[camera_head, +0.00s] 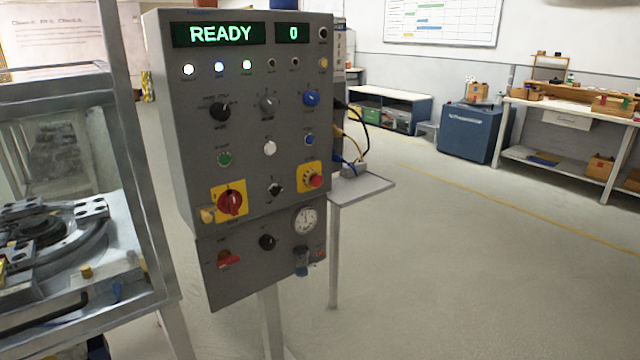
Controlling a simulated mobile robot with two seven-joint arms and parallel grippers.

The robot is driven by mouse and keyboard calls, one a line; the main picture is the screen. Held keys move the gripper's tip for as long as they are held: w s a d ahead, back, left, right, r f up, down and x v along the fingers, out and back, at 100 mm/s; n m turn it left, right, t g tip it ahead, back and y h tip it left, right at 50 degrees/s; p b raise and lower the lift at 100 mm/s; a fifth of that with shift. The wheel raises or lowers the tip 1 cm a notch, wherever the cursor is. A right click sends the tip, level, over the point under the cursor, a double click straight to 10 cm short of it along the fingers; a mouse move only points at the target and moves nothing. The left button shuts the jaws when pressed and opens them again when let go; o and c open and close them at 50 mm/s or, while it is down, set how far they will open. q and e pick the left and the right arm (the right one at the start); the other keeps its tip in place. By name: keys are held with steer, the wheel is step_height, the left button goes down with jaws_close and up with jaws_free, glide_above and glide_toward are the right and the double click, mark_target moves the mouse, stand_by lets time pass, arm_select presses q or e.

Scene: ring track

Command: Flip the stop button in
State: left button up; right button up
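A grey control panel (188,120) stands on a post in the left half of the head view. Its display (220,34) reads READY, and a smaller display (292,33) reads 0. A red button (316,181) sits on a yellow plate at the panel's lower right, probably the stop button; its label is too small to read. A red rotary switch (231,202) on another yellow plate is at the lower left. A green button (224,159) and a white button (270,148) sit above. Neither of my grippers is in view.
A metal-framed machine (145,190) stands close at the panel's left. A small shelf (372,188) with a cable box is behind its right side. A blue cabinet (465,133) and a workbench (560,112) stand at the back right. The floor (470,270) at right is clear.

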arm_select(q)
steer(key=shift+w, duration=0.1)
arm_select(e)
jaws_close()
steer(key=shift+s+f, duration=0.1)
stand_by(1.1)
